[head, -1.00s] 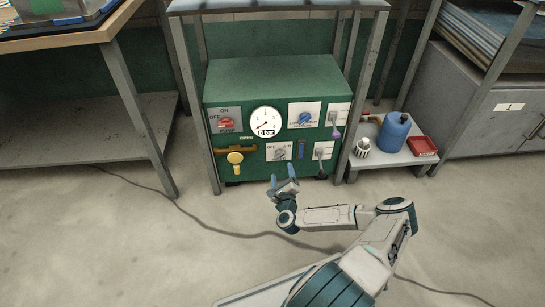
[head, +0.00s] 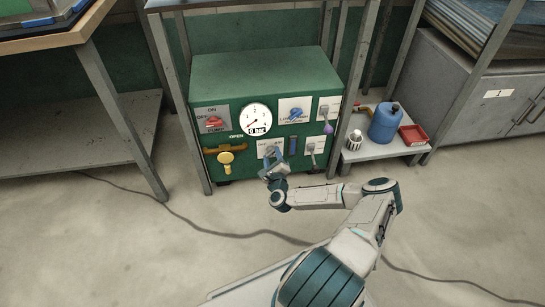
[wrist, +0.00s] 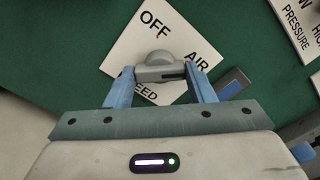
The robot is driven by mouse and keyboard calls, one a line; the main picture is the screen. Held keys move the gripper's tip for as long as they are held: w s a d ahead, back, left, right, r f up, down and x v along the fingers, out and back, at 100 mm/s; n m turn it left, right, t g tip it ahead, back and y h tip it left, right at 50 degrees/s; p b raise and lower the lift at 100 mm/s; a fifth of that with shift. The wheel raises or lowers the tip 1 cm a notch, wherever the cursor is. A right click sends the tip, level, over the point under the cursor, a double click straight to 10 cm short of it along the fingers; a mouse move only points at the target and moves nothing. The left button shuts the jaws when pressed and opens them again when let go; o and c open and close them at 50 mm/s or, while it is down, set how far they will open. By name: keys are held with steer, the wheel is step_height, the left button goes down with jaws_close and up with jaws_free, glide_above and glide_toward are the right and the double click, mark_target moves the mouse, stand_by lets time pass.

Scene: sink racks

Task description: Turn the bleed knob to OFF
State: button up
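The bleed knob (wrist: 160,62) is a grey bar-shaped knob on a white plate (wrist: 124,58) marked OFF, AIR and a partly covered word ending in EED. A dark mark shows on the knob's right part, on the side of AIR. My gripper (wrist: 160,73) is open, with one blue finger at each end of the knob. I cannot tell whether the fingers touch it. In the head view my gripper (head: 272,168) is in front of the lower middle of the green panel (head: 240,168) and covers much of the bleed plate (head: 262,147).
A red pump knob (head: 214,122), a gauge (head: 256,119) reading 0 bar, a blue knob (head: 296,114) and a yellow valve (head: 226,158) share the panel. Levers sit at its right. Table legs flank it. A blue jug (head: 386,124) and red tray (head: 415,136) stand on a low shelf.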

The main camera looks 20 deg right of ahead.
steer(key=shift+n, duration=0.4)
steer(key=n+p, duration=0.1)
steer(key=n, duration=0.2)
steer(key=shift+r+n, duration=0.1)
steer(key=shift+n, duration=0.3)
steer(key=n+p, duration=0.1)
steer(key=n, duration=0.3)
steer(key=shift+n, duration=0.3)
steer(key=n+p, duration=0.1)
steer(key=n, duration=0.3)
steer(key=shift+n+p, duration=0.35)
steer(key=shift+n, duration=2.05)
steer(key=shift+d, duration=0.1)
steer(key=o, duration=1)
